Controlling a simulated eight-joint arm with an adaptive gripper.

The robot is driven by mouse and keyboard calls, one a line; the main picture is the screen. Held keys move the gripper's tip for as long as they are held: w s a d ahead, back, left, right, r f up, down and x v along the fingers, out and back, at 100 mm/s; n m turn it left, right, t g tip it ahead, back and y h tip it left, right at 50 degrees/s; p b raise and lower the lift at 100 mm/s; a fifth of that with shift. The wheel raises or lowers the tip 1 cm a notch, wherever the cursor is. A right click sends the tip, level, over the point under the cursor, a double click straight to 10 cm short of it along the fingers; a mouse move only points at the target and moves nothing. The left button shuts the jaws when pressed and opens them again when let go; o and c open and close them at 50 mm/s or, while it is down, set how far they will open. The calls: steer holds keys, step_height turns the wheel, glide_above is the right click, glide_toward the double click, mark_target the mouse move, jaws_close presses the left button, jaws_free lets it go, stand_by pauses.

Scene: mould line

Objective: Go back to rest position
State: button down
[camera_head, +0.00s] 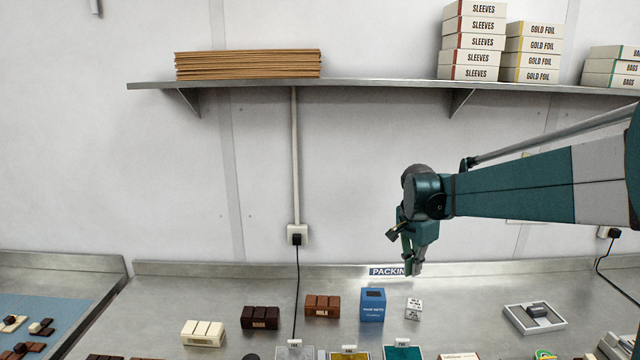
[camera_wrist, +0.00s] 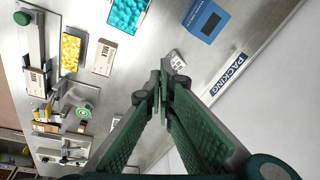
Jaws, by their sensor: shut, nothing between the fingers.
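My gripper (camera_head: 416,268) hangs from my teal arm, which reaches in from the right in the head view. It points down above the back of the steel bench (camera_head: 220,284), near the PACKING label (camera_head: 386,271). In the wrist view the two green fingers of my gripper (camera_wrist: 162,84) meet at their tips with nothing between them. A small white printed box (camera_head: 413,309) and a blue box (camera_head: 372,305) stand on the bench below and in front of it, both apart from the gripper.
Chocolate blocks in white (camera_head: 203,333), dark (camera_head: 260,317) and milk brown (camera_head: 322,306) sit left of the blue box. A white tray (camera_head: 512,309) holds a dark device at right. Above, a wall shelf (camera_head: 380,84) carries cardboard sheets and stacked boxes. A blue mat (camera_head: 30,310) lies far left.

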steer(key=s+a+r+n+t+b, duration=0.1)
steer(key=s+a+r+n, duration=0.15)
steer(key=s, duration=0.75)
steer(key=s+a+r+n+t+b, duration=0.15)
steer(key=s+n, duration=0.25)
steer(key=s, duration=0.6)
steer(key=s+a+f+n+t, duration=0.1)
steer(key=s+f+n, duration=0.2)
steer(key=s, duration=0.5)
steer(key=s+a+f+n+t+y, duration=0.1)
steer(key=s+f+n+t, duration=0.1)
steer(key=s, duration=0.6)
steer(key=shift+s+f+n+y+b, duration=0.3)
steer(key=shift+f+n, duration=0.55)
steer(key=shift+f, duration=0.5)
stand_by(3.0)
